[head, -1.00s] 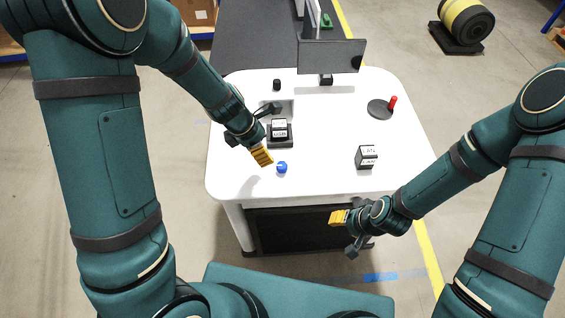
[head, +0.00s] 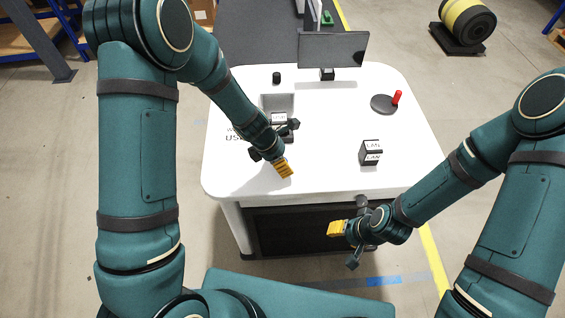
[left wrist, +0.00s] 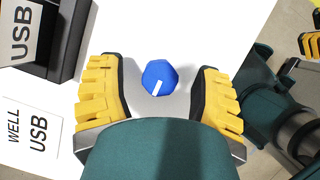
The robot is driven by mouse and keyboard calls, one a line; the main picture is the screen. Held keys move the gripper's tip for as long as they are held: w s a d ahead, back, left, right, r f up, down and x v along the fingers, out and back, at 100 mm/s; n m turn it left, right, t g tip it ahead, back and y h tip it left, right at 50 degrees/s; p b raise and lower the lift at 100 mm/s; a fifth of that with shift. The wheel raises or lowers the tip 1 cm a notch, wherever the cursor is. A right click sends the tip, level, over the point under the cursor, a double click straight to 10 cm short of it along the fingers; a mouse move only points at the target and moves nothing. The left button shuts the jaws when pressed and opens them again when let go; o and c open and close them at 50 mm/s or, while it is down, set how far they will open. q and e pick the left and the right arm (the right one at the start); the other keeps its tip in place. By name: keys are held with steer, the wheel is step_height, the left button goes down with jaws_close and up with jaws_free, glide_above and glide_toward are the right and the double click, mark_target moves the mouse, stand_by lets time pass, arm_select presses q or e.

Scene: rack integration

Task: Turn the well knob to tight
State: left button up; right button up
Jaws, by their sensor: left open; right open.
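The well knob (left wrist: 160,79) is blue with a white mark, and it shows in the left wrist view on the white table (head: 330,172). My left gripper (left wrist: 158,92) is open, with one yellow finger on each side of the knob and gaps between; I cannot tell whether it touches. In the head view my left gripper (head: 283,168) is over the table's front part and hides the knob. My right gripper (head: 337,229) is in front of the table's front edge, away from the knob, and holds nothing visible.
A WELL USB label (left wrist: 30,135) lies beside a dark holder with a USB block (left wrist: 20,32). A LAN block (head: 371,153), a dark disc with a red handle (head: 397,98), a black knob (head: 276,77) and a monitor (head: 333,48) stand on the table.

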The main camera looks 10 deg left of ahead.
arm_select(q)
steer(key=shift+d+f, duration=0.15)
steer(key=shift+f, duration=0.1)
jaws_close()
stand_by(0.3)
